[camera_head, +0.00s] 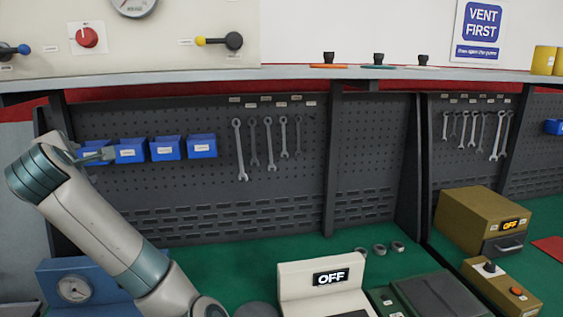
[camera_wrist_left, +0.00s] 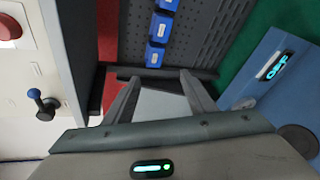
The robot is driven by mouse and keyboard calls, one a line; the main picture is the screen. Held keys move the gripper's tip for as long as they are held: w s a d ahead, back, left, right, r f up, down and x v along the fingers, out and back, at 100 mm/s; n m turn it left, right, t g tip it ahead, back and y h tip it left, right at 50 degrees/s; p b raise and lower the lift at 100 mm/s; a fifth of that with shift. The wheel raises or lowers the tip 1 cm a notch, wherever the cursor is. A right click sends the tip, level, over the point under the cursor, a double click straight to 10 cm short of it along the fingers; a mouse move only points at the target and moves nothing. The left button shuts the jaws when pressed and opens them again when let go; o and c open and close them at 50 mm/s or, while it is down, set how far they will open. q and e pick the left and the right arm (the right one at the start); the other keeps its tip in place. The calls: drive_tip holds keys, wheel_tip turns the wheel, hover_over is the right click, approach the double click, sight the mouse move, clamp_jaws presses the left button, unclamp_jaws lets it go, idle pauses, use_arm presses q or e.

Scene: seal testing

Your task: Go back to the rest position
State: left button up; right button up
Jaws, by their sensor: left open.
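My left arm (camera_head: 105,230) rises from the bottom of the head view and bends at the left. Beyond the bend, a grey part of my left gripper (camera_head: 105,155) shows in front of the blue bins. In the left wrist view the two fingers of my left gripper (camera_wrist_left: 160,82) stand apart, with nothing held between them. My right gripper is in neither view.
Blue bins (camera_head: 166,148) and several wrenches (camera_head: 253,142) hang on the pegboard (camera_head: 285,185). A white box reading OFF (camera_head: 300,280), a blue gauge box (camera_head: 60,270) and a brown box (camera_head: 480,210) stand on the green bench (camera_head: 310,255). A shelf (camera_head: 300,73) runs above.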

use_arm(q)
drive_tip(key=s+d+f+m+g+h, duration=0.1)
drive_tip(key=s+d+f+m, duration=0.4)
drive_tip(key=f, duration=0.8)
drive_tip(key=s+d+f+m+g+h, duration=0.15)
drive_tip(key=s+f+m, duration=0.25)
drive_tip(key=f+m, duration=0.55)
drive_tip(key=s+d+f+m+g+h, duration=0.1)
drive_tip(key=s+d+f+m+g, duration=0.2)
drive_tip(key=f, duration=1.3)
drive_tip(key=s+d+f+m+g+h, duration=0.1)
drive_tip(key=s+d+f+m, duration=0.4)
drive_tip(key=s, duration=0.5)
drive_tip(key=s+d+f+m+g+h, duration=0.1)
drive_tip(key=s+d+f+m+g, duration=0.2)
drive_tip(key=s+f, duration=0.55)
drive_tip(key=s+d+f+m+h, duration=0.2)
drive_tip(key=s+d+f+m, duration=0.3)
drive_tip(key=s, duration=0.7)
wheel_tip(320, 180, down, 29)
drive_tip(key=n+g+b, duration=0.1)
drive_tip(key=g+b, duration=0.1)
drive_tip(key=s+a+f+b, duration=0.2)
drive_tip(key=s+f, duration=1.6)
drive_tip(key=f, duration=0.2)
drive_tip(key=shift+s+a+f+g+y, duration=0.15)
drive_tip(key=shift+s+f+g+y, duration=0.05)
drive_tip(key=shift+s+g+y, duration=0.15)
